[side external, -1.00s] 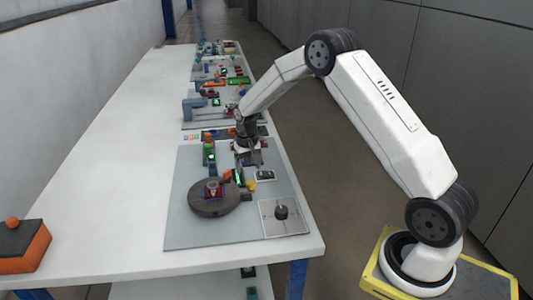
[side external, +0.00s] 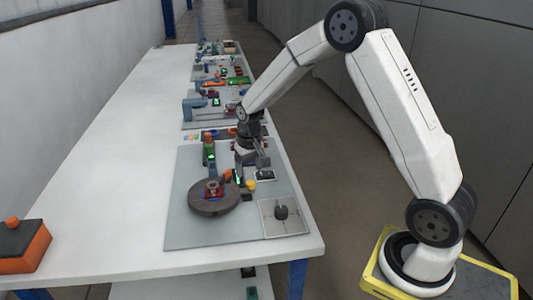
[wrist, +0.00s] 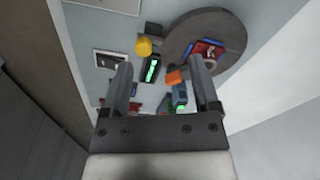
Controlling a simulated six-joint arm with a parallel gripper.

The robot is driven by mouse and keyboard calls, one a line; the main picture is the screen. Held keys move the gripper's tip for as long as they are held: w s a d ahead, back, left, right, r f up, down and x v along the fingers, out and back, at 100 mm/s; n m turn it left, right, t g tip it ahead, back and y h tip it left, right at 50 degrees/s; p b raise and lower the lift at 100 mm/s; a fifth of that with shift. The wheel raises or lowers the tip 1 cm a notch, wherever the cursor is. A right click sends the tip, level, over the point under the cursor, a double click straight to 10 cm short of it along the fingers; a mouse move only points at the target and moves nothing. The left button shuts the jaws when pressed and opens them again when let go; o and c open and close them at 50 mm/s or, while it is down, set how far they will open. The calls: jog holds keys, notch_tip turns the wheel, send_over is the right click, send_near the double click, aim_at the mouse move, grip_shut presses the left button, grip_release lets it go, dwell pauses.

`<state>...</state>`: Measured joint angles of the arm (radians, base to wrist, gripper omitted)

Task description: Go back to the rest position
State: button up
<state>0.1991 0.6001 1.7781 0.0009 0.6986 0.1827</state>
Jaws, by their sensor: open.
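My gripper (side external: 253,166) hangs pointing down over the far part of the grey board (side external: 185,228), near the table's right edge. In the wrist view my gripper (wrist: 162,68) has its two fingers spread wide apart, with nothing held between them. Small parts of the board show beyond and between the fingers. I cannot tell the exact height of the fingertips above the board.
A dark round disc (side external: 227,208) carries a red and blue piece (side external: 213,188). Close to my fingers are a yellow knob (wrist: 143,46), a green-lit block (wrist: 151,67) and an orange piece (wrist: 174,77). An orange box (side external: 22,247) stands left.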

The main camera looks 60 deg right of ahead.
jog(key=s+a+r+n+t, duration=0.1)
jog(key=s+a, duration=0.3)
jog(key=s, duration=0.5)
jog(key=s+a+r+n, duration=0.2)
jog(key=s+a, duration=0.3)
jog(key=s, duration=0.4)
jog(key=shift+a+r+n+t, duration=0.15)
jog(key=shift+n+t, duration=0.25)
jog(key=shift+n, duration=0.3)
